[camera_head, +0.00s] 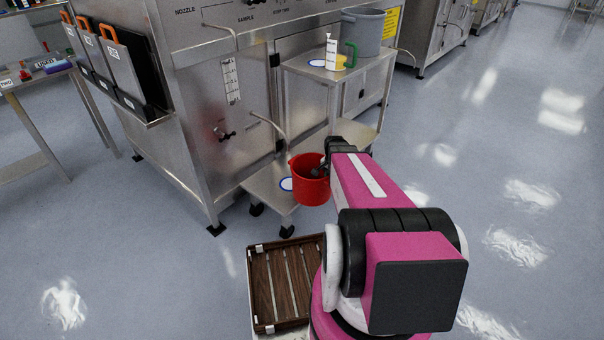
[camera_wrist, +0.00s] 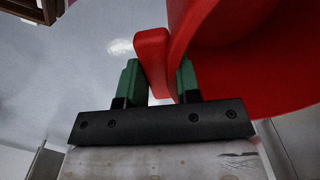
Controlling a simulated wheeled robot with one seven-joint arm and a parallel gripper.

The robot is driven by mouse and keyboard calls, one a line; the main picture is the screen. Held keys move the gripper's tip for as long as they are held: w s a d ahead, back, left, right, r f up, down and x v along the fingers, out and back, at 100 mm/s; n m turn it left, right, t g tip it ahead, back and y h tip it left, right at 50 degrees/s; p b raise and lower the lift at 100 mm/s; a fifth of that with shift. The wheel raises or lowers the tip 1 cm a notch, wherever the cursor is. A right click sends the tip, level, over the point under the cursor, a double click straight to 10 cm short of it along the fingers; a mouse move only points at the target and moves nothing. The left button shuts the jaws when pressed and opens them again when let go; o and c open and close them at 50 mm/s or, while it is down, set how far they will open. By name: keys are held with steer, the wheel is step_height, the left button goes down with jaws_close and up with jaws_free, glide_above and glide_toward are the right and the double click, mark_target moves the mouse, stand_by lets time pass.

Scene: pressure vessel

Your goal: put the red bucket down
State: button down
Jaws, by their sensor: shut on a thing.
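The red bucket (camera_head: 309,181) is at the end of my arm in the head view, in front of the steel machine and over or beside a low steel shelf (camera_head: 262,188). I cannot tell whether its base touches anything. A round white spot with a blue rim (camera_head: 286,184) shows on the shelf just left of the bucket. In the wrist view my gripper (camera_wrist: 160,85) has its green fingers on both sides of a red upright part of the bucket (camera_wrist: 235,60). The bucket's wall fills the upper right there. Its underside is hidden in the head view.
A higher steel shelf (camera_head: 335,70) holds a grey pot (camera_head: 364,32), a white bottle (camera_head: 331,52) and a green-handled yellow item (camera_head: 345,60). A wooden slatted tray (camera_head: 287,285) lies in front. A side table (camera_head: 40,77) stands left. Open floor is at right.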

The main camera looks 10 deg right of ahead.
steer(key=w+a+f, duration=0.3)
steer(key=w+a, duration=0.5)
steer(key=w, duration=0.3)
steer(key=shift+w+a, duration=0.3)
steer(key=shift+a, duration=0.1)
steer(key=c, duration=0.8)
jaws_free()
steer(key=shift+f, duration=0.1)
step_height(320, 180, up, 10)
steer(key=r, duration=0.1)
steer(key=s+a+r+n, duration=0.1)
steer(key=s+a+n, duration=0.1)
steer(key=s, duration=0.6)
steer(key=s+a+r+n, duration=0.1)
steer(key=s+n, duration=0.4)
steer(key=s, duration=0.2)
steer(key=s+a+r+n, duration=0.2)
steer(key=s+n, duration=0.1)
steer(key=s, duration=0.5)
steer(key=shift+s+a+n, duration=0.3)
steer(key=shift+s, duration=0.05)
